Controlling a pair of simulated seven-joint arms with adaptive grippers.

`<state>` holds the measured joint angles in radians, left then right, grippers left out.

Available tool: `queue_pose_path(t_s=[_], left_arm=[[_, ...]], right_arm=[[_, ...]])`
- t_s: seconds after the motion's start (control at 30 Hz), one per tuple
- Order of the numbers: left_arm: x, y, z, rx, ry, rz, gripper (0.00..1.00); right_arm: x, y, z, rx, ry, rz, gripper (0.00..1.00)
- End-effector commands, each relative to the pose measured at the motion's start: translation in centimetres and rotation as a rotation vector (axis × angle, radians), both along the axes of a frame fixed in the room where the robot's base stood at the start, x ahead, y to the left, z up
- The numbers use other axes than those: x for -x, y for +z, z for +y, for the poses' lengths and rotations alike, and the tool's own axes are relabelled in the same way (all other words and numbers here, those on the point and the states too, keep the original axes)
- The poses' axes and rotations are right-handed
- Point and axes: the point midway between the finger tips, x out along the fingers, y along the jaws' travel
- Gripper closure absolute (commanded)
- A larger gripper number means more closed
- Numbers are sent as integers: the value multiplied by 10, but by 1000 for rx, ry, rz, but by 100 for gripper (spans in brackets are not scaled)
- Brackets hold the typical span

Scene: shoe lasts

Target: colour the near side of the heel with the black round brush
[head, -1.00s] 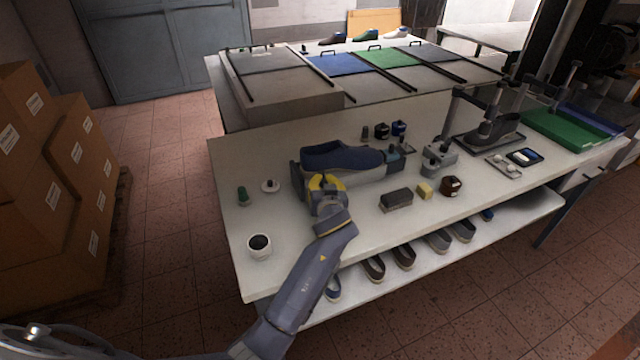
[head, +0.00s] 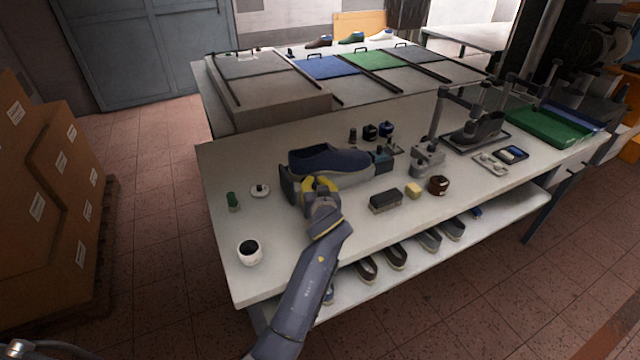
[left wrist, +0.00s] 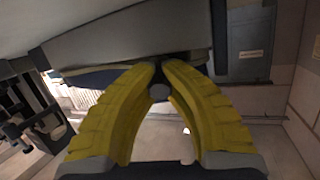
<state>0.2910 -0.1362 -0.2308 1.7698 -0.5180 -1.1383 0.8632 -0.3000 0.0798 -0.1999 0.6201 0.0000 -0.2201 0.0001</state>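A dark blue shoe (head: 335,160) lies sideways on a grey stand on the bench. In the left wrist view its underside and side (left wrist: 130,35) cross the top of the picture. My left gripper (head: 320,183) is at the near side of the shoe, towards its left end. In the left wrist view its yellow fingers (left wrist: 158,66) close around a slim tool, of which a grey round end (left wrist: 159,92) and a dark part at the tips show. This looks like the black round brush; its bristles are hidden. Whether it touches the shoe I cannot tell.
A dark block (head: 385,200), a yellow sponge (head: 413,190) and a brown jar (head: 438,185) stand to the right.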

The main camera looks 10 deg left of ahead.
Motion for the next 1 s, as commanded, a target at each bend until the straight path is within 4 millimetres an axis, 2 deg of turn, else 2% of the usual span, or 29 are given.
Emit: queue_pose_path(t_s=[0.8, 1.0], left_arm=[[26, 0, 37, 2, 1, -1, 100], [28, 0, 40, -1, 1, -1, 100]], right_arm=[[0, 0, 0, 0, 0, 0, 61], [0, 0, 0, 0, 0, 0, 61]])
